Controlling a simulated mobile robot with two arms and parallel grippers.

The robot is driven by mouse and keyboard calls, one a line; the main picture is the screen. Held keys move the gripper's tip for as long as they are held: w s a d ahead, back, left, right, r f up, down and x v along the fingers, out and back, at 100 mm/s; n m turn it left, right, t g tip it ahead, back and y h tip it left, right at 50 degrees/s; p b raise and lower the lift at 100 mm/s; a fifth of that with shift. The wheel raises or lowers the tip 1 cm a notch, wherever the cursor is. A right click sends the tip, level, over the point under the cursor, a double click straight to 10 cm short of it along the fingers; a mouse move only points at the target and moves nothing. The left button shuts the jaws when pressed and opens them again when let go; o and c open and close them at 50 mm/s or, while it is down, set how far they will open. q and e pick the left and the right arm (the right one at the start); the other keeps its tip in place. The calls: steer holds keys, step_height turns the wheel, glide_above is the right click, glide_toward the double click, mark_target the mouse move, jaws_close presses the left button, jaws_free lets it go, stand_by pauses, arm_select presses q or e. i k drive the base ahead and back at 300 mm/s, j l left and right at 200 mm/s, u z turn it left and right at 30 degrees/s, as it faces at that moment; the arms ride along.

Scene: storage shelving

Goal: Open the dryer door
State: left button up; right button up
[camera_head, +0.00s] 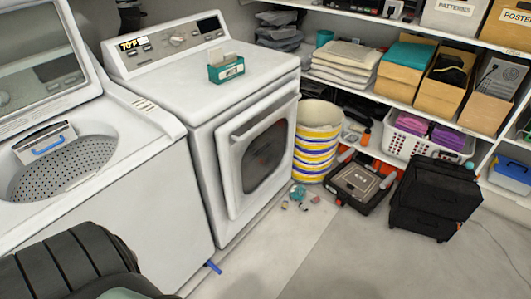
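The white dryer (215,95) stands in the middle left, its front facing right. Its door (236,185) is a white panel with a dark window (264,155) and a long grey strip (262,118) along the top. The door stands slightly proud of the front panel. It looks shut or nearly so; I cannot tell if there is a gap. A black ribbed part, which seems to be my own arm, shows at the lower left. Neither gripper's fingers are in view.
An open top-loading washer (155,185) stands left of the dryer. A striped bin (318,140), a black case (360,183) and a black crate (435,195) stand right of the door. Small items (299,198) lie on the floor. The front floor (330,255) is mostly clear.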

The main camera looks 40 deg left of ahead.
mark_target(254, 147)
steer(key=u, duration=0.8)
steer(key=i+l+u, duration=0.2)
steer(key=u, duration=0.25)
steer(key=i+l+u, duration=0.15)
steer(key=u, duration=0.35)
steer(key=l+u, duration=0.45)
steer(key=i+l+u, duration=0.1)
steer(key=l+u, duration=0.25)
steer(key=u, duration=0.15)
